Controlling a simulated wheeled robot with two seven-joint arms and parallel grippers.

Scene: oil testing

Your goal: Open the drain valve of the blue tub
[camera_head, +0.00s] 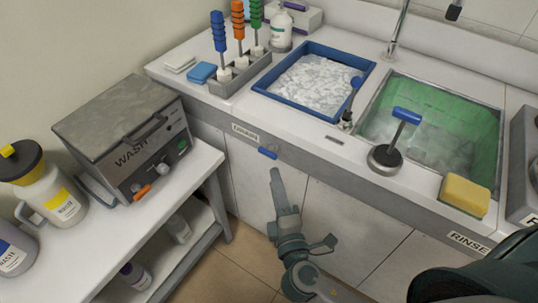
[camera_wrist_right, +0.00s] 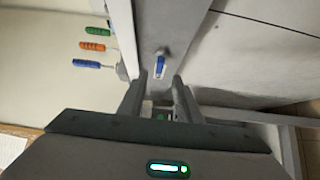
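The blue tub (camera_head: 357,88) is a blue-rimmed basin full of white foam, set in the counter. Its drain valve (camera_head: 267,153) shows as a small blue handle on the counter's front face below the tub. My right gripper (camera_head: 276,174) is just below the valve in the head view, fingers pointing up towards it. In the right wrist view the valve handle (camera_wrist_right: 160,65) is ahead, roughly in line with the gap between the two fingers (camera_wrist_right: 160,88). The fingers are apart, with nothing held. Contact with the handle is not visible. My left gripper is not in view.
A green-lined rinse basin (camera_head: 483,110) lies right of the tub, with a blue-handled tool (camera_head: 388,158) and a yellow sponge (camera_head: 464,195) nearby. A grey WASH machine (camera_head: 125,125) stands on the left table (camera_head: 160,205). Floor shows between table and cabinet.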

